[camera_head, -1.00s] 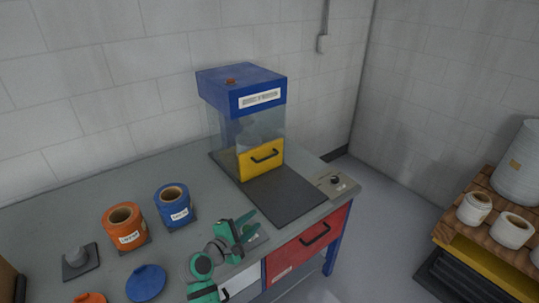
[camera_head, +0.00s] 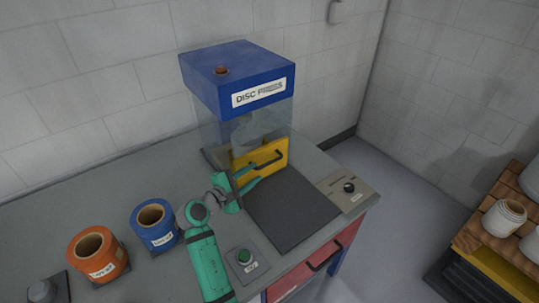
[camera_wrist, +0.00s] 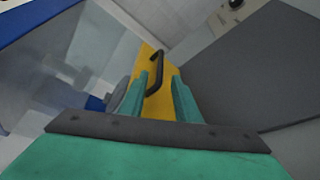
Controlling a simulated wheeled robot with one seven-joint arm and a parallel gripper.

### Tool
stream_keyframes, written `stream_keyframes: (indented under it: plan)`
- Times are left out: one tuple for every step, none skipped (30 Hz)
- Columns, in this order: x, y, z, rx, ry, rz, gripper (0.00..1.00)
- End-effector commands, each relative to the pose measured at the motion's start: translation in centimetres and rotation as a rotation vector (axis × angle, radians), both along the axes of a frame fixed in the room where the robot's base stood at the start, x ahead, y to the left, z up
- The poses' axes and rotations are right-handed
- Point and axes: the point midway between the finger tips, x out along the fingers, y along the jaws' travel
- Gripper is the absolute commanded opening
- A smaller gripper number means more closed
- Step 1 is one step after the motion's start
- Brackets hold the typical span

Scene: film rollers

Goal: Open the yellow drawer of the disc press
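The disc press (camera_head: 238,85) is a blue-topped, clear-walled machine on the grey bench. Its yellow drawer (camera_head: 276,151) is a yellow front low on the press with a black bar handle (camera_head: 266,159). The drawer front is flush with the press. My green gripper (camera_head: 247,188) is at the left part of the drawer front. In the wrist view, its two fingers (camera_wrist: 160,95) are apart, with the yellow drawer (camera_wrist: 152,55) and black handle (camera_wrist: 157,68) beyond and between them. I cannot tell whether a finger touches the handle.
A dark mat (camera_head: 292,207) lies in front of the press. A control box with a black knob (camera_head: 349,187) is to its right, and a green button (camera_head: 245,256) is at the front. Blue (camera_head: 156,238) and orange (camera_head: 97,258) containers stand left of my arm.

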Motion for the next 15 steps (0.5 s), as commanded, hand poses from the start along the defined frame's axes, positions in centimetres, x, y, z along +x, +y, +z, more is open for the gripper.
stream_keyframes:
  plan:
    - [0.3, -0.3, -0.1, -0.001, 0.000, -0.002, 0.29]
    - [0.6, -0.6, -0.1, 0.000, 0.000, -0.004, 0.29]
    - [1.0, -0.9, -0.2, 0.000, 0.000, -0.005, 0.29]
    - [1.3, -1.2, -0.3, -0.001, -0.001, -0.005, 0.29]
    - [1.7, -1.6, -0.4, -0.001, 0.000, -0.007, 0.29]
    - [2.2, -2.0, -0.5, 0.000, 0.000, -0.007, 0.29]
    - [2.7, -2.4, -0.6, 0.000, 0.000, -0.007, 0.29]
    - [3.1, -2.7, -0.8, 0.000, 0.000, -0.009, 0.29]
    - [3.7, -3.1, -1.0, 0.001, 0.001, -0.008, 0.29]
    - [4.1, -3.4, -1.1, 0.001, 0.000, -0.007, 0.29]
    - [4.5, -3.6, -1.1, 0.001, -0.001, -0.006, 0.29]
    - [5.1, -3.9, -1.3, 0.001, -0.001, -0.005, 0.29]
    - [5.5, -4.2, -1.4, 0.001, -0.001, -0.004, 0.29]
    - [5.8, -4.4, -1.6, 0.001, 0.001, -0.004, 0.29]
    - [6.3, -4.8, -1.6, 0.001, -0.001, -0.004, 0.29]
